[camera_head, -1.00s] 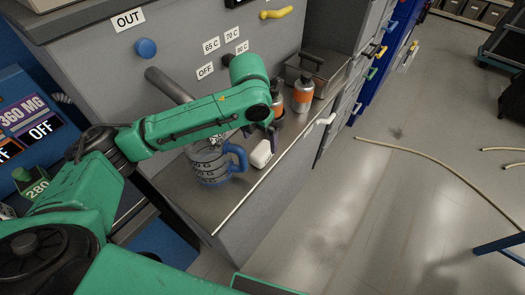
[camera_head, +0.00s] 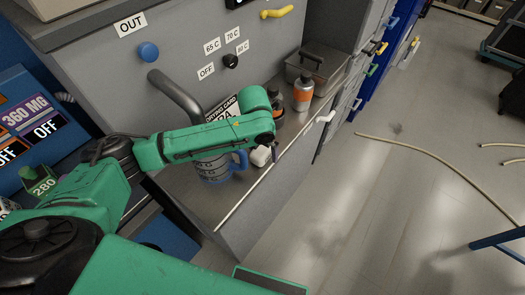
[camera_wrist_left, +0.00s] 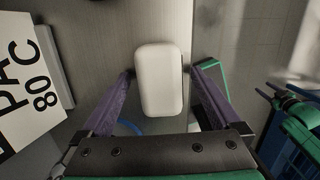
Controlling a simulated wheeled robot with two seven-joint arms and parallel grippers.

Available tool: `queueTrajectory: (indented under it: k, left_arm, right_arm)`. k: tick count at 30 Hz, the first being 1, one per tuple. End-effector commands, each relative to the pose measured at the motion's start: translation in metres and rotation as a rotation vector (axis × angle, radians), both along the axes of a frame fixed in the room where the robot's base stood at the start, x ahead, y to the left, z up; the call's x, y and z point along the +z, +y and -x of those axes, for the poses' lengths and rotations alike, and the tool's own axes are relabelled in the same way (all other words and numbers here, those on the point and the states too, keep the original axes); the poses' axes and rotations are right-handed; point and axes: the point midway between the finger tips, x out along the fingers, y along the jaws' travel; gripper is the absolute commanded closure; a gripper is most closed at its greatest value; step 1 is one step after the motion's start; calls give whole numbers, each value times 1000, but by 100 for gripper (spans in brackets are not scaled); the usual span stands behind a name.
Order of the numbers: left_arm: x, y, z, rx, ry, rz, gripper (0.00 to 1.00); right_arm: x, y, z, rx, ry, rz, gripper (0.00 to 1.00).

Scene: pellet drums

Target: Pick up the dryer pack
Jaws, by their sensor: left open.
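The dryer pack appears to be the white rounded block (camera_head: 260,156) on the grey ledge, just right of the jug. It also shows in the left wrist view (camera_wrist_left: 160,80). My left gripper (camera_wrist_left: 162,72) is open, its two purple fingers on either side of the pack. A narrow gap shows at each side. In the head view the forearm and wrist hide most of the left gripper (camera_head: 268,152).
A clear jug with a blue handle (camera_head: 241,160) stands close left of the pack. Bottles with orange labels (camera_head: 302,93) and a metal box (camera_head: 318,72) stand further back. A drying card (camera_head: 224,110) leans behind my arm. The ledge's front edge (camera_head: 240,202) is near.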

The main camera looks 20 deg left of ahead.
Motion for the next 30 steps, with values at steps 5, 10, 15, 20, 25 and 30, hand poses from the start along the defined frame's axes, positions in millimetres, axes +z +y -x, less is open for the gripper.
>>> queueTrajectory:
  k: [5, 10, 15, 20, 25, 30]
  left_arm:
    - [-1, 0, 0, 0, 0, 0, 3]
    - [-1, 0, 0, 0, -1, 0, 10]
    - [-1, 0, 0, 0, -1, 0, 75]
    - [-1, 0, 0, 0, -1, 0, 99]
    - [0, 0, -1, 0, -2, 1, 99]
    - [18, -1, -2, 1, -4, 3, 99]
  right_arm:
    - [1, 0, 0, 0, 0, 0, 44]
    - [1, 1, 0, 0, 1, -1, 44]
    - [1, 2, 1, -1, 2, -3, 44]
    - [1, 3, 1, -1, 2, -4, 44]
    - [-2, 3, 1, 0, 2, -5, 44]
    - [-7, 3, 1, 0, 2, -5, 44]
